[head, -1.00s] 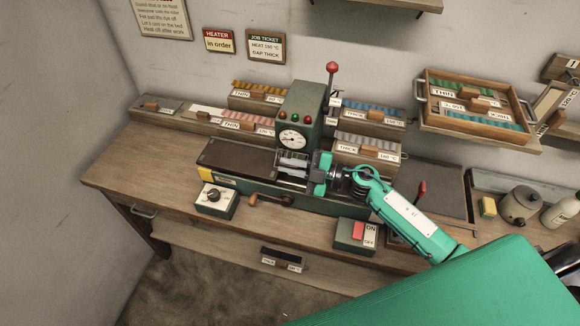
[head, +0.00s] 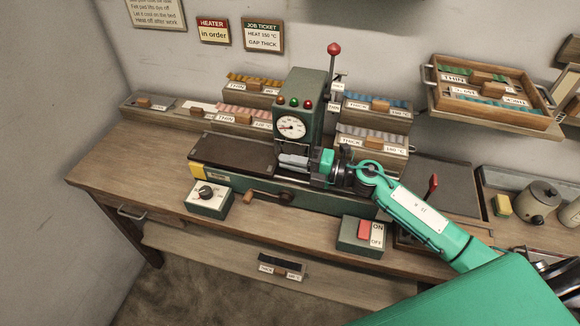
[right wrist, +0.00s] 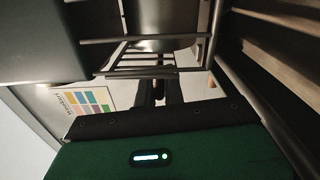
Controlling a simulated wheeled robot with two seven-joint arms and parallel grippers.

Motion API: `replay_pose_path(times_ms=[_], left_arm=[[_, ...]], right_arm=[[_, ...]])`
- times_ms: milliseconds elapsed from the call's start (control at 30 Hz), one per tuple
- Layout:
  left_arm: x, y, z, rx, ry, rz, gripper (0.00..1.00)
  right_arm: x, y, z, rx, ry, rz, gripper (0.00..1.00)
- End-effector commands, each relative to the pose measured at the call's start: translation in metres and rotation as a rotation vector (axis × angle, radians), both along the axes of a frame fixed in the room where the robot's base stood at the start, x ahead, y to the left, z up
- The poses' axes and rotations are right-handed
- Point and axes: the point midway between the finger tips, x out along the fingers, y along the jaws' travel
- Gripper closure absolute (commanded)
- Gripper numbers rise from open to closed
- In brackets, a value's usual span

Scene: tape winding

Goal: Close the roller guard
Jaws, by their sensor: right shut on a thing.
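The green winding machine (head: 302,95) stands on the bench with a dial and lamps on its column. Its grey roller guard (head: 292,160) shows at the foot of the column, in front of the rollers. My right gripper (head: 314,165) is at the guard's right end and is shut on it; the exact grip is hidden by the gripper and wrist. The right wrist view shows thin metal bars of the guard (right wrist: 145,72) close up, with dark fingers (right wrist: 152,90) among them. My left gripper is not in view.
A dark plate (head: 232,152) lies left of the guard. A knob box (head: 209,198), a crank (head: 258,196) and an ON/OFF box (head: 361,236) are in front. Sample drawers (head: 375,107) stand behind. The bench's left end (head: 130,150) is clear.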

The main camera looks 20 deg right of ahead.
Motion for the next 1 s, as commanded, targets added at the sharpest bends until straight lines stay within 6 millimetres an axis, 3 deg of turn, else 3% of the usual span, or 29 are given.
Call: replay_pose_path(times_ms=[667, 700, 767, 1000], left_arm=[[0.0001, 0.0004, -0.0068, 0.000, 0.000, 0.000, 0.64], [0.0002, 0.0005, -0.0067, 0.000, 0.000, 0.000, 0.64], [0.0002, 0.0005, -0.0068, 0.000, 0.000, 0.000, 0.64], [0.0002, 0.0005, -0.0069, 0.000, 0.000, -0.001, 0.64]], right_arm=[[0.0025, -0.0016, 0.0006, -0.032, -0.051, -0.001, 1.00], [0.0025, -0.0016, 0.0005, -0.032, -0.051, -0.001, 0.82], [0.0024, -0.0015, 0.0002, -0.031, -0.050, -0.001, 0.70], [0.0020, -0.0012, -0.0009, -0.031, -0.048, 0.000, 0.69]])
